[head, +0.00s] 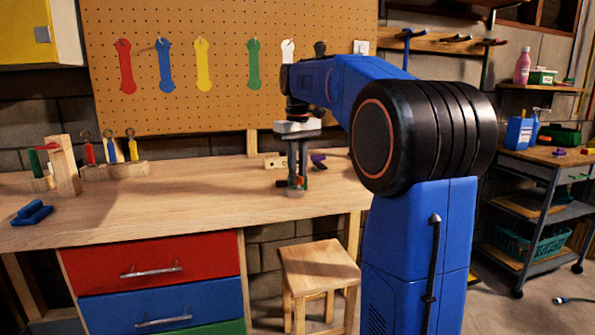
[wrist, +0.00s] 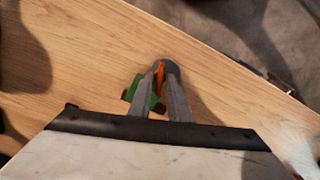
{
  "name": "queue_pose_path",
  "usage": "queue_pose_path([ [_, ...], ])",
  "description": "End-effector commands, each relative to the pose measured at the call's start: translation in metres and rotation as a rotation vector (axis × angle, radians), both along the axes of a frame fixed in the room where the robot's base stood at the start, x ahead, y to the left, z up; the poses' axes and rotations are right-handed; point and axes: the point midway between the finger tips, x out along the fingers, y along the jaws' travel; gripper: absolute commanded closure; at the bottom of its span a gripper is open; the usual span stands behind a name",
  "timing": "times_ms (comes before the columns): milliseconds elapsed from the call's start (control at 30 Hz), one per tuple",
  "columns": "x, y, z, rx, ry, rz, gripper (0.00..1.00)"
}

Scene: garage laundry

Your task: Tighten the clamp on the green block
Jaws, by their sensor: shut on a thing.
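My gripper (head: 298,182) points straight down over the front of the workbench. In the wrist view its fingers (wrist: 161,82) are shut on the orange clamp handle (wrist: 160,72). The handle also shows as a small orange spot between the fingertips in the head view (head: 299,181). The green block (wrist: 139,93) lies beside and partly behind the left finger. A grey round part of the clamp (wrist: 172,66) shows around the fingertips. The fingers hide much of the clamp, so I cannot tell how tightly it grips the block.
The wooden bench top (head: 200,205) is mostly clear. A wooden block (head: 275,163) and a purple item (head: 318,160) lie behind my gripper. A blue item (head: 31,213) and wooden holders (head: 114,171) stand at the left. A stool (head: 319,266) stands in front of the bench.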

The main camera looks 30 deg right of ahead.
Motion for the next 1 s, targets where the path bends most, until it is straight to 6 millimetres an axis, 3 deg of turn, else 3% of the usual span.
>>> queue_pose_path([
  [367, 0.000, 0.000, 0.000, -0.001, -0.001, -0.039, 1.00],
  [400, 0.000, 0.000, 0.000, -0.001, -0.001, -0.039, 0.78],
  [433, 0.000, 0.000, 0.000, -0.001, -0.001, -0.039, 0.74],
  [767, 0.000, 0.000, 0.002, 0.000, -0.001, -0.039, 0.74],
  [1000, 0.001, 0.000, 0.029, -0.001, -0.003, -0.039, 0.74],
])
